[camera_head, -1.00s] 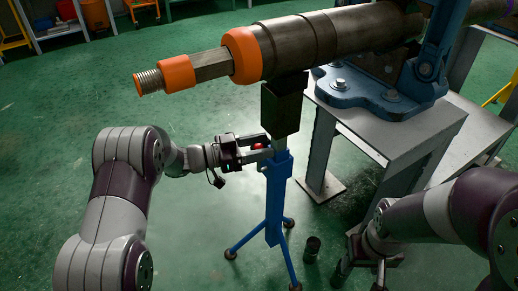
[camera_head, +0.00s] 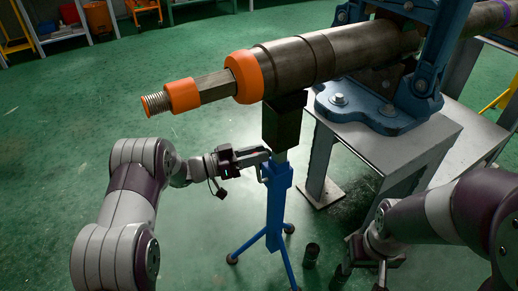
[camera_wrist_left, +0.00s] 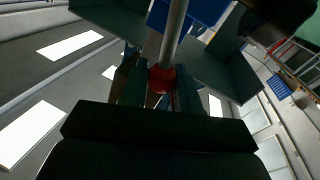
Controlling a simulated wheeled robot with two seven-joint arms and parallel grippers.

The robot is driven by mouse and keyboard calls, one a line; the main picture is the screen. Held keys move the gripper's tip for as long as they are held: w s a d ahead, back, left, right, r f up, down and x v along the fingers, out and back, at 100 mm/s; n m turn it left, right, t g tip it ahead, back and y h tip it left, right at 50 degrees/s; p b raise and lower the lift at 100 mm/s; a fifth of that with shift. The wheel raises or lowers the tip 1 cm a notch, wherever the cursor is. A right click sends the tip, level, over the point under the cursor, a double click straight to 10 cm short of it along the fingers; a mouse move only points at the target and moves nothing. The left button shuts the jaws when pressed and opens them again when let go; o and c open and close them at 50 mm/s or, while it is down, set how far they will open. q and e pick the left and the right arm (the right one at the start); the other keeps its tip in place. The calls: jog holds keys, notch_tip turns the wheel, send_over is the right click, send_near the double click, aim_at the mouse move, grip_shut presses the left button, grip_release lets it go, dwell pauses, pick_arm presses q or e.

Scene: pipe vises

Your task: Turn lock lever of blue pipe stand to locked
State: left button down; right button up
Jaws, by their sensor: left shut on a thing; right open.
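The blue pipe stand (camera_head: 275,203) stands upright on splayed legs, its dark head under the long pipe (camera_head: 300,60). My left gripper (camera_head: 262,156) is at the top of the stand's blue column, on its left side. In the left wrist view the lock lever shows as a grey rod (camera_wrist_left: 174,35) with a red knob (camera_wrist_left: 161,78). The knob sits between the fingers of my left gripper (camera_wrist_left: 160,88), which is shut on it. In the head view the gripper hides the knob. My right gripper (camera_head: 362,268) is low at the right, open and away from the stand.
The pipe has orange collars and a threaded left end. A blue vise (camera_head: 385,100) holds it on a grey metal table (camera_head: 430,140) at the right. A small dark cylinder (camera_head: 311,254) stands on the floor near the stand. Green floor is clear at the left.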

pick_arm(q)
jog(key=shift+w+a+f+n+t+h+p, duration=0.15)
jog(key=shift+w+a+f+n+p, duration=0.2)
jog(key=shift+n, duration=0.4)
jog(key=shift+w+a+f+n+t+h+p, duration=0.15)
jog(key=shift+w+a+n+t+p, duration=0.1)
jog(key=shift+w+n, duration=0.4)
jog(key=shift+w+a+f+n+t+p, duration=0.1)
jog(key=shift+w+a+f+n+p, duration=0.2)
jog(key=shift+n, duration=0.6)
jog(key=c, duration=0.9)
grip_release()
